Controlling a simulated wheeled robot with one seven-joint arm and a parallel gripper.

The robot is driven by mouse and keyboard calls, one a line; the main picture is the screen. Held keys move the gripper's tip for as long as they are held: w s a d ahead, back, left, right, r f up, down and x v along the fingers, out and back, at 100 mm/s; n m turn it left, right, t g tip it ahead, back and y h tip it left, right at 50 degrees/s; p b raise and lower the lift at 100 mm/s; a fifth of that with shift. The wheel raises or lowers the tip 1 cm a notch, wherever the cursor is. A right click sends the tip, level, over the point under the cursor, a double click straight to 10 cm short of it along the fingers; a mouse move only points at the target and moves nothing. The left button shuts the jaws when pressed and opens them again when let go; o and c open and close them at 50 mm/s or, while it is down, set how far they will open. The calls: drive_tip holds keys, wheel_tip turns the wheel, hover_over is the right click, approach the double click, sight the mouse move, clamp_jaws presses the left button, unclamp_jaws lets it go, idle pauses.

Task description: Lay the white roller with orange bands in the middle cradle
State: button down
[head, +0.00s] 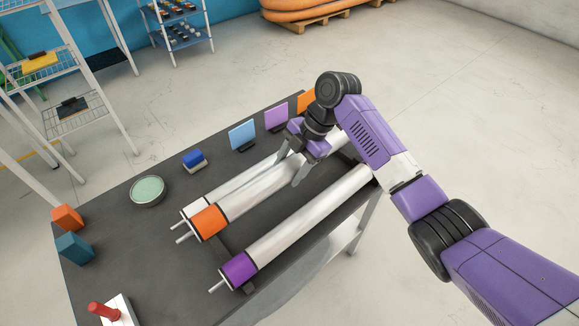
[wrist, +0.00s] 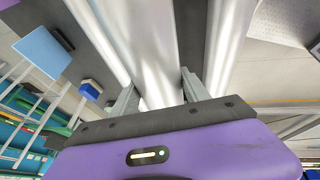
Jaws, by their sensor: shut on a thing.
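The white roller with orange bands (head: 268,187) lies lengthwise between two other rollers, over the dark table. Its near orange band (head: 209,222) and metal shaft end show; the far end is hidden behind my arm. My gripper (head: 302,166) comes from above and is shut on this roller's barrel. In the wrist view the barrel (wrist: 145,45) passes between the two fingers (wrist: 160,93). The middle cradle is hidden under the rollers; I cannot tell whether the roller touches it or is slightly above.
A white-ended roller (head: 194,209) is close on the left, and a purple-banded roller (head: 300,218) on the right. The table (head: 150,250) also holds a green round dish (head: 147,190), a blue block (head: 194,160), upright coloured panels (head: 242,135) and a red-handled item (head: 104,312).

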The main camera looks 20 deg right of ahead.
drive_tip(key=shift+f+b, duration=2.15)
drive_tip(key=shift+f, duration=0.7)
drive_tip(key=shift+f+b, duration=1.25)
drive_tip(key=shift+f, duration=0.3)
drive_tip(key=shift+c, duration=2.2)
unclamp_jaws()
drive_tip(key=shift+f, duration=0.1)
drive_tip(key=shift+b+v, duration=0.5)
drive_tip(key=shift+v, duration=3.5)
drive_tip(key=shift+a, duration=0.1)
